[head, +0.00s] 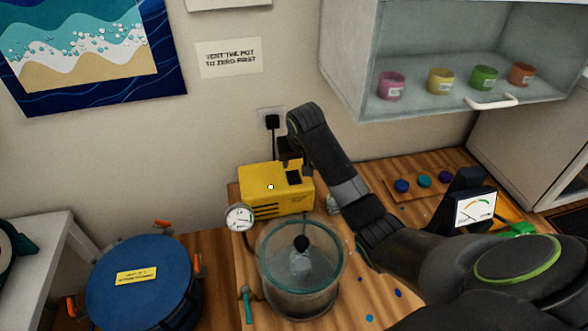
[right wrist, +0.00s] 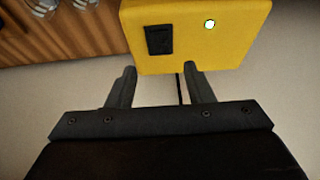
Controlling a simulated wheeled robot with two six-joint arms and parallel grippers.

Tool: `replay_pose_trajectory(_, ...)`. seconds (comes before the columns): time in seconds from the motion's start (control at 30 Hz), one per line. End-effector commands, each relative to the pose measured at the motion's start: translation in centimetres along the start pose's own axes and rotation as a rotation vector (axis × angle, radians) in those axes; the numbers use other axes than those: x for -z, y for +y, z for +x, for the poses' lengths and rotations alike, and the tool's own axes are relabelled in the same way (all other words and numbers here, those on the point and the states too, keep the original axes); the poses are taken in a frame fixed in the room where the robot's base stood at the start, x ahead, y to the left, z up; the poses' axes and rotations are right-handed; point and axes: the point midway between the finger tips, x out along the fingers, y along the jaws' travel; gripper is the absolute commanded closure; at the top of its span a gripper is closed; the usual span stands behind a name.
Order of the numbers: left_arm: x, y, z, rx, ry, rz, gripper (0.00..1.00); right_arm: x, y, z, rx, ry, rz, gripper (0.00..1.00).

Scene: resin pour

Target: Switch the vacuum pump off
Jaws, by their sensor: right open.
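The vacuum pump (head: 250,190) is a yellow box with dark side vents, standing on the wooden bench against the wall. On its top are a black switch (head: 293,178) and a small pale lit lamp (head: 270,187). In the right wrist view the pump (right wrist: 190,55), its black switch (right wrist: 158,39) and the bright, green-rimmed lamp (right wrist: 209,24) show at the top. My right gripper (head: 293,165) is open and empty, just above the switch end of the pump. In the wrist view its fingertips (right wrist: 159,70) lie either side of the switch's line; contact cannot be told. My left gripper is out of view.
A clear vacuum chamber (head: 272,268) stands in front of the pump, with a round gauge (head: 240,217) beside it. A blue-lidded pot (head: 130,290) is at left. A glass-fronted cabinet (head: 350,105) hangs at upper right.

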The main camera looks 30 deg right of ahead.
Motion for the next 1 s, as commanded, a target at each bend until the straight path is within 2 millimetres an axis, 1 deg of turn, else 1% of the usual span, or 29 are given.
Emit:
replay_pose_trajectory(0.03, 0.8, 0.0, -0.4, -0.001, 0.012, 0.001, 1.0, 0.0, 0.0, 0.8, -0.001, -0.004, 0.0, 0.53)
replay_pose_trajectory(0.1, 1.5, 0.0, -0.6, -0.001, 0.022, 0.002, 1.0, 0.0, 0.0, 2.0, -0.001, -0.005, 0.0, 0.53)
replay_pose_trajectory(0.17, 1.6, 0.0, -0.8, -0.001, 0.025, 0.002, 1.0, 0.0, 0.0, 2.9, 0.0, -0.004, 0.0, 0.53)
replay_pose_trajectory(0.3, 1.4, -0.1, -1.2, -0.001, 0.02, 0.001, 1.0, 0.0, 0.0, 5.0, 0.0, -0.003, 0.0, 0.53)
replay_pose_trajectory(0.5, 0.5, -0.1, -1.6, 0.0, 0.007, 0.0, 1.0, 0.1, 0.0, 7.0, 0.0, 0.0, 0.0, 0.53)
replay_pose_trajectory(0.7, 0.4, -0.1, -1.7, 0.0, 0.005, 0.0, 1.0, 0.0, -0.1, 7.9, 0.0, 0.0, -0.001, 0.53)
replay_pose_trajectory(1.0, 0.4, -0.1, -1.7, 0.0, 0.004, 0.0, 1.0, 0.0, 0.0, 8.1, 0.0, 0.001, -0.001, 0.53)
